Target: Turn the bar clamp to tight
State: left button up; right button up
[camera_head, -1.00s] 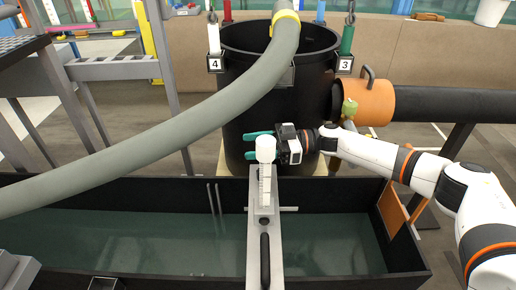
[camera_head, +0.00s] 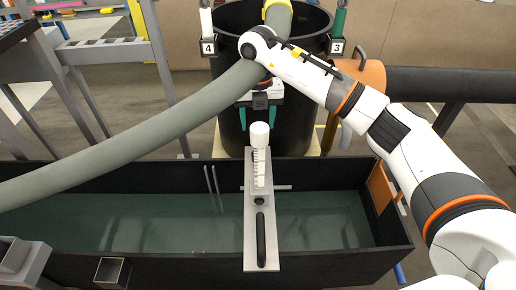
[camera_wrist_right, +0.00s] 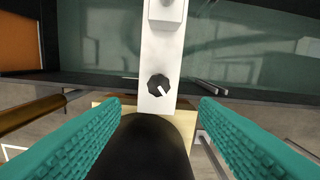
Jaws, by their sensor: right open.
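The bar clamp appears to be the black faceted knob (camera_wrist_right: 158,85) with a white pointer mark, on the end of the pale bar (camera_wrist_right: 165,50) in the right wrist view. In the head view this bar (camera_head: 257,235) lies across the flume, and its far end is hidden behind a white-capped post (camera_head: 259,135). My right gripper (camera_head: 258,122) points down beyond the post, in front of the black barrel. It is open and empty; its teal fingertips (camera_wrist_right: 159,104) are to either side of the knob in the picture, apart from it. My left gripper is not in view.
The flume (camera_head: 130,225) holds greenish water below the bar. The black barrel (camera_head: 232,135) stands close behind it. A thick grey hose (camera_head: 130,147) crosses from the left to the barrel, close to my right wrist. An orange pipe fitting (camera_head: 366,74) is at right.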

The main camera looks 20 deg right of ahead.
aim_at(258, 153)
notch_tip(258, 153, down, 11)
jog(key=shift+r+b, duration=0.2)
jog(key=shift+b, duration=0.6)
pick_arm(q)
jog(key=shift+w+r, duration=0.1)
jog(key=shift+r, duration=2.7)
pick_arm(e)
jog(key=shift+f, duration=0.65)
jog(key=shift+c, duration=0.5)
jog(key=c, duration=0.9)
